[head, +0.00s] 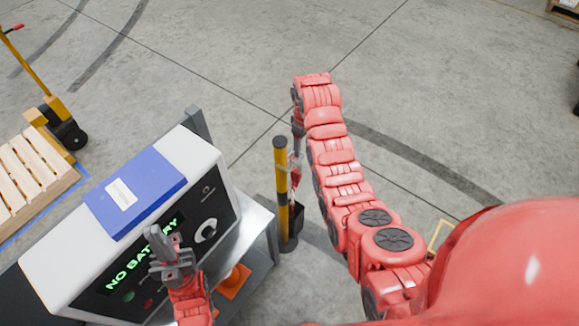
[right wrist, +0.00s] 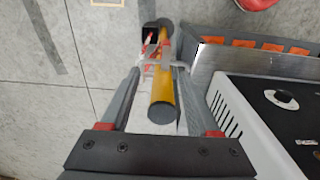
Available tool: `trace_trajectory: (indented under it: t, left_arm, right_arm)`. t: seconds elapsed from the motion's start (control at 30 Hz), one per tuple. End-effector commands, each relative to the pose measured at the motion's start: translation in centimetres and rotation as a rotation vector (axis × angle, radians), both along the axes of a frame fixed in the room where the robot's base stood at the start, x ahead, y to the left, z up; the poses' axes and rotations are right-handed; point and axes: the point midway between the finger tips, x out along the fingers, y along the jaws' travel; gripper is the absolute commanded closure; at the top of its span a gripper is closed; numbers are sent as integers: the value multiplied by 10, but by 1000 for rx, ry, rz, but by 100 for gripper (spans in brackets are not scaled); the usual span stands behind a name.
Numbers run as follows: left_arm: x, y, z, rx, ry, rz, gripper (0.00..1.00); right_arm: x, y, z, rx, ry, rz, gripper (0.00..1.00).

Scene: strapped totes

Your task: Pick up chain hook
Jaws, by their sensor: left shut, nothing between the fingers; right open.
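A yellow and black post (head: 282,195) stands on the floor beside the machine. A red and white chain (head: 294,178) hangs along it near its top; the chain also shows in the right wrist view (right wrist: 151,52). The chain's hook is too small to make out for certain. My right gripper (head: 297,150) is beside the upper post. In the right wrist view its open fingers (right wrist: 157,72) lie on either side of the post (right wrist: 162,97) and chain as seen from above; I cannot tell whether they touch. My left gripper (head: 160,245) is shut and empty, in front of the machine.
A white machine (head: 60,255) with a "NO BATTERY" display and a blue box (head: 140,190) on top stands left of the post. Orange pieces (head: 235,280) lie on the grey structure below. A pallet (head: 25,170) and yellow pallet jack are further left.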

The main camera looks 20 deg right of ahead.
Motion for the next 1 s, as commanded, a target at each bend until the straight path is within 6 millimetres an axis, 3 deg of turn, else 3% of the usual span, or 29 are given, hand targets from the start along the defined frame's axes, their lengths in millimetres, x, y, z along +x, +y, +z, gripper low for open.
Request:
trace_trajectory:
  t: [0.13,0.27,0.7,0.8,1.0]
  left_arm:
    - [0,0,-4,0,0,0,100]
    - [0,0,-20,0,0,0,100]
    - [0,0,-101,0,0,0,100]
    - [0,0,-82,0,0,0,100]
    - [0,0,-76,0,0,0,100]
  right_arm:
    - [-10,0,1,3,49,12,38]
    - [-10,1,-15,3,50,13,38]
    - [-10,1,-102,3,47,12,38]
    - [-11,1,-105,4,54,11,38]
    - [-10,2,-120,3,49,11,38]
